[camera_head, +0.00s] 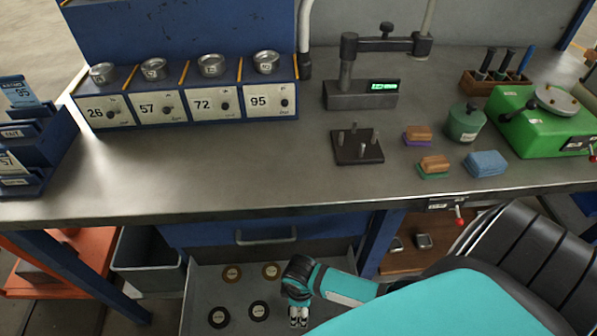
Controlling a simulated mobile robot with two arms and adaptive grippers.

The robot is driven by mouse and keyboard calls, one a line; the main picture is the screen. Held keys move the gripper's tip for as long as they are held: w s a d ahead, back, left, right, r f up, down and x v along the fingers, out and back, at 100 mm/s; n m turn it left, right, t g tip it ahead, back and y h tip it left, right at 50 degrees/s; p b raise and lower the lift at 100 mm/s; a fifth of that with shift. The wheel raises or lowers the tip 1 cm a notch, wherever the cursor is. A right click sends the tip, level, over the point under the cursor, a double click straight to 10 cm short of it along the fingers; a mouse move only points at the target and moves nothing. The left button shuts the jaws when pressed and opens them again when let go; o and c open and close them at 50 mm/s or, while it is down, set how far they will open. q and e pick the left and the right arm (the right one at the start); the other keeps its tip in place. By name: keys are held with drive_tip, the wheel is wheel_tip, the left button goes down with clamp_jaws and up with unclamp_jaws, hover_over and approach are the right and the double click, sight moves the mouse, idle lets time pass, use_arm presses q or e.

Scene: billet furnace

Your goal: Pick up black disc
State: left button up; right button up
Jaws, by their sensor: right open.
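Two black discs with pale round labels lie flat in the open grey drawer below the bench. One black disc (259,310) is just left of my right gripper, and the other black disc (218,316) is farther left. My right gripper (298,321) points down over the drawer, open, with nothing seen between its fingers. It looks apart from the nearer black disc, though its height above the drawer floor is hard to tell. My left gripper is out of view.
A brown disc (232,273) and a tan disc (271,271) lie farther back in the drawer (196,290). The workbench (230,175) edge overhangs behind it. A grey bin (147,262) stands to the left. The teal arm link at lower right is mine.

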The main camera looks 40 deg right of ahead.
drive_tip(key=f, duration=0.3)
drive_tip(key=f+b, duration=0.1)
drive_tip(key=f, duration=0.1)
drive_tip(key=shift+s+a, duration=0.1)
drive_tip(key=shift+a, duration=0.2)
drive_tip(key=shift+c, duration=0.2)
clamp_jaws()
